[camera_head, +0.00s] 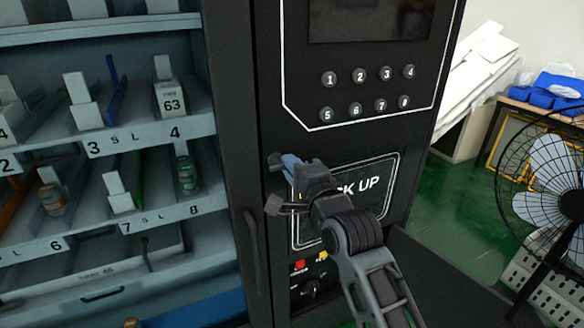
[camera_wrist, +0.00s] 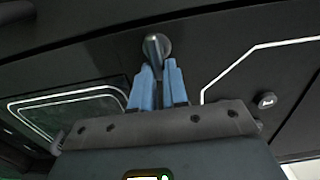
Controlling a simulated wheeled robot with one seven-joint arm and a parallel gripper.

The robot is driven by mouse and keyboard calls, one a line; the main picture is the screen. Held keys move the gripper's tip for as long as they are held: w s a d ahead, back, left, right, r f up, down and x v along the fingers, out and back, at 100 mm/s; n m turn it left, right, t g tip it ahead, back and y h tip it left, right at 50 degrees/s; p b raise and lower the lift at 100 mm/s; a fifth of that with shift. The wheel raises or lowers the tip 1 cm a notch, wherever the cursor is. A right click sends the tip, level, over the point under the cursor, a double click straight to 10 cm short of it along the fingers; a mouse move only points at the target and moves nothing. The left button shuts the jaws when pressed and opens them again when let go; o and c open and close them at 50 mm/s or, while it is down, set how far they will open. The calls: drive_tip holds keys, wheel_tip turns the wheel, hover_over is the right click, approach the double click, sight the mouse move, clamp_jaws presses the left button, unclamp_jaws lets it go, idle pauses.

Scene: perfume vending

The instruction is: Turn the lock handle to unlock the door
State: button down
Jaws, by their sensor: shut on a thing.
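The lock handle (camera_head: 275,160) is a small dark knob on the left edge of the vending machine's black front panel (camera_head: 265,90). In the wrist view the lock handle (camera_wrist: 153,48) shows as a grey lever on a round base, at the tips of my blue fingers. My gripper (camera_head: 288,164) reaches in from the right, and in the wrist view my gripper (camera_wrist: 158,76) has its fingers closed around the lever's near end. The gripped end is partly hidden between the fingers. I cannot tell how far the handle is turned.
White-lined shelves (camera_head: 105,140) with small bottles and boxes stand left. Numbered buttons (camera_head: 358,108) are above my gripper. The "PICK UP" panel (camera_head: 385,175) is behind my wrist. A long vertical pull handle (camera_head: 255,255) is below left. A black fan (camera_head: 550,165) stands on the green floor right.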

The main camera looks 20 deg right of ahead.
drive_tip(key=shift+f, duration=0.1)
drive_tip(key=c, duration=1.1)
unclamp_jaws()
drive_tip(key=shift+c, duration=0.2)
drive_tip(key=s+b, duration=0.1)
drive_tip(key=s, duration=0.6)
drive_tip(key=shift+s, duration=0.4)
